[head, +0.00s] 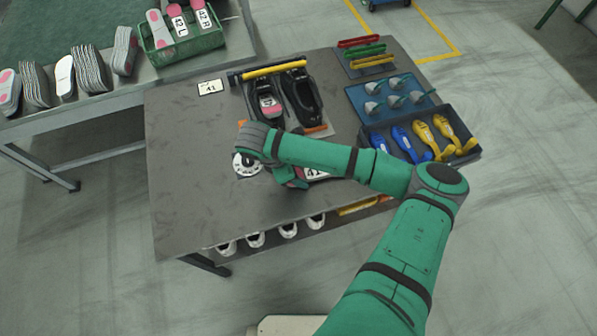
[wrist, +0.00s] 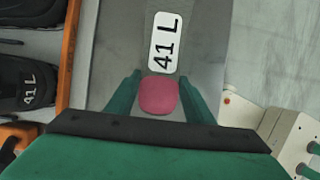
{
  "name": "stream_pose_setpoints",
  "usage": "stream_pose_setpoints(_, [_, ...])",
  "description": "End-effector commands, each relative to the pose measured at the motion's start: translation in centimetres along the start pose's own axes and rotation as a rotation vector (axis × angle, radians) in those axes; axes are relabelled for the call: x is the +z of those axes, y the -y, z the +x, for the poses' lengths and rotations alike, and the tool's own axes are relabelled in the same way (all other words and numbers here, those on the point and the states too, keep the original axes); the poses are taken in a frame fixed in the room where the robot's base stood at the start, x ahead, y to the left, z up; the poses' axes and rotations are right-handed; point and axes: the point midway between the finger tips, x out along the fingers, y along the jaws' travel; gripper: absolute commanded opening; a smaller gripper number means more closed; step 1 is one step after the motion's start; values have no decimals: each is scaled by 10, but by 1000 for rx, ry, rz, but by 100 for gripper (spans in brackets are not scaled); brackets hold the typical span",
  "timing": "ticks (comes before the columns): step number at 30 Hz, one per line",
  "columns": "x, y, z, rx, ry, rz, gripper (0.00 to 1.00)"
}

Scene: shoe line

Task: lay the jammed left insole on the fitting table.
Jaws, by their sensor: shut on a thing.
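A grey insole with a pink heel patch and a white "41 L" label (wrist: 165,42) is between the two green fingers of my gripper (wrist: 160,82) in the wrist view. The fingers are shut on its pink end. In the head view the insole's label (head: 316,172) shows beside my forearm, which partly hides it. My gripper (head: 288,177) is over the middle of the dark fitting table (head: 190,190). I cannot tell whether the insole touches the tabletop. A pair of black shoes (head: 302,95) lies behind my arm; the left one has a pink and white piece inside.
A yellow bar (head: 274,69) crosses the shoes' far end. At the right are a blue tray (head: 420,83) of grey-green pieces and a dark bin (head: 466,158) of blue and yellow forms.

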Motion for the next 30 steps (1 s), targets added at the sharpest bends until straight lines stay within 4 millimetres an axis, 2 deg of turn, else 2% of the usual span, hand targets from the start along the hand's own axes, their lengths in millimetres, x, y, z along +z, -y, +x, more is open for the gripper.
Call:
stream_pose_setpoints(19, [-5,0,12,-2,-1,0,26])
stream_pose_setpoints(20, [-6,0,13,-2,-1,0,50])
stream_pose_setpoints(22, [-6,1,13,-3,-2,0,66])
stream_pose_setpoints(30, [-7,1,14,-5,-3,-1,66])
